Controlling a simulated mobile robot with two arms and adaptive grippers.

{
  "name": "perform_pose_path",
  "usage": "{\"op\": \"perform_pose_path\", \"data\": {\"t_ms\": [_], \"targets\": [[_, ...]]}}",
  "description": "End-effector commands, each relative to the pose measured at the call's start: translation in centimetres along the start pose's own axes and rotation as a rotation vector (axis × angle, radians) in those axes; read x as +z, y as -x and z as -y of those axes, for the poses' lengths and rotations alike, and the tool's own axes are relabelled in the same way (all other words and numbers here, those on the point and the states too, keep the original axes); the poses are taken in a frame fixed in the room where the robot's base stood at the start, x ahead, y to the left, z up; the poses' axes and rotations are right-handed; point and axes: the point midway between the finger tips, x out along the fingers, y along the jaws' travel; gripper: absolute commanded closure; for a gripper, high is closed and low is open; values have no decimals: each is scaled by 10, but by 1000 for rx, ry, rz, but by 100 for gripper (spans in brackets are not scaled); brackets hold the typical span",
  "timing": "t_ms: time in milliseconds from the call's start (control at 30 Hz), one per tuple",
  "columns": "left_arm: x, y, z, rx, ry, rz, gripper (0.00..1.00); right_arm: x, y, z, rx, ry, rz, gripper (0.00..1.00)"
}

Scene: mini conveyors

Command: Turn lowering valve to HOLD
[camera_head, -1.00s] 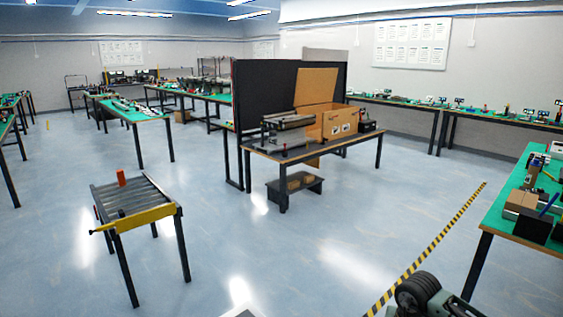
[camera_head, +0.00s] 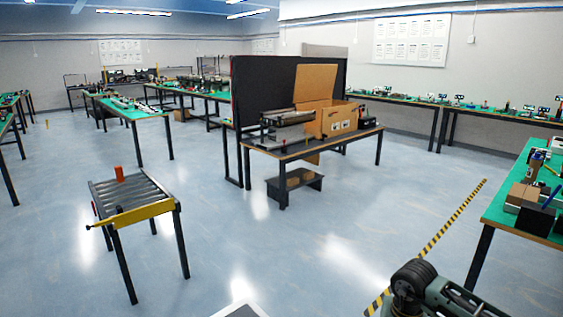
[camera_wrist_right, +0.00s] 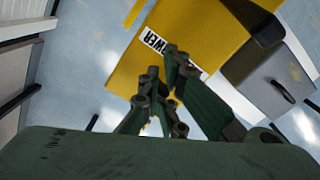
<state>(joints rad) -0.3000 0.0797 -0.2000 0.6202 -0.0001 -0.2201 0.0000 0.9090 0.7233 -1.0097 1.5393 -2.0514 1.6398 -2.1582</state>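In the right wrist view a yellow panel (camera_wrist_right: 195,25) carries a white label (camera_wrist_right: 158,44) whose readable letters end in "WER", seen turned over. My right gripper (camera_wrist_right: 162,62) is in front of this panel, its dark green fingers near the label, with a narrow gap between the tips and nothing seen in it. I cannot tell whether it touches the panel. I cannot make out a valve handle for certain. In the head view my right arm shows at the lower right, but its gripper is out of frame. My left gripper is in neither view.
A grey box (camera_wrist_right: 265,75) with a dark handle adjoins the yellow panel. A bench (camera_head: 290,152) holds a cardboard box (camera_head: 340,120). Clear floor (camera_head: 250,240) lies between.

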Motion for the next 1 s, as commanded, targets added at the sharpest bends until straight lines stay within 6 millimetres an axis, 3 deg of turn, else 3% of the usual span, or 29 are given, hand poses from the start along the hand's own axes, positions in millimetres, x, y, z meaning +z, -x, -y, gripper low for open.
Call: {"op": "perform_pose_path", "data": {"t_ms": [633,1000], "targets": [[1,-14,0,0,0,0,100,-8,5,9,-12,0,-20,100],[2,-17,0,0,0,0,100,0,4,13,-8,1,-15,100]]}}
